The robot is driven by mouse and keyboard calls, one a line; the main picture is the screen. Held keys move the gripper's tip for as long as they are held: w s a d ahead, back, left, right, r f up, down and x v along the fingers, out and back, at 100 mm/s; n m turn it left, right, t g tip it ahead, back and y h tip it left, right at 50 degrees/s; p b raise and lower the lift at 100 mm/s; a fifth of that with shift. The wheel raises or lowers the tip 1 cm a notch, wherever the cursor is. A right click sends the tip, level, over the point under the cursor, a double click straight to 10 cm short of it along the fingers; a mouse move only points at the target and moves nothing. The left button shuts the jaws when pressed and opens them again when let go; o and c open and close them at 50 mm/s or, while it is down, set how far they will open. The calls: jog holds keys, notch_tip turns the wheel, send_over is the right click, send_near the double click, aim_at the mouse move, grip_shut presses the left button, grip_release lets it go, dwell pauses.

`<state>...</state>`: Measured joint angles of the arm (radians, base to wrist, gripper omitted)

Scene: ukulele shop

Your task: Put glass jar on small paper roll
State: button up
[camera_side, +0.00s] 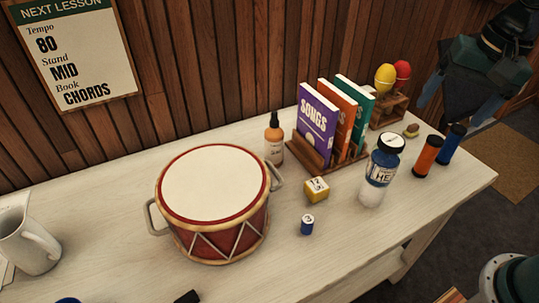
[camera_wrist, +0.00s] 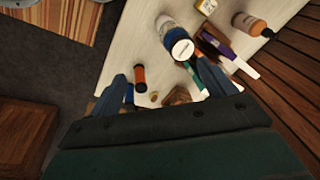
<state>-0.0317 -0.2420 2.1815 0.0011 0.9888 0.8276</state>
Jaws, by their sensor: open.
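My gripper (camera_side: 456,108) is open and empty, high beyond the table's right end. Its two fingers (camera_wrist: 165,72) are spread apart in the wrist view.
An orange cylinder (camera_side: 428,157) and a blue cylinder (camera_side: 452,143) stand right of the jar. A book rack (camera_side: 308,150), maracas (camera_side: 385,78) and a brown bottle (camera_side: 274,139) stand behind. A yellow block (camera_side: 316,190) and a drum (camera_side: 212,190) are left. The front right table is clear.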

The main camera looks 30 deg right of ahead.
jog(key=s+n+t, duration=0.3)
jog(key=s+n, duration=0.6)
jog(key=s, duration=0.1)
jog(key=shift+s+d+r, duration=0.15)
jog(key=shift+s+d, duration=0.2)
jog(key=shift+d, duration=0.1)
jog(key=shift+o, duration=0.4)
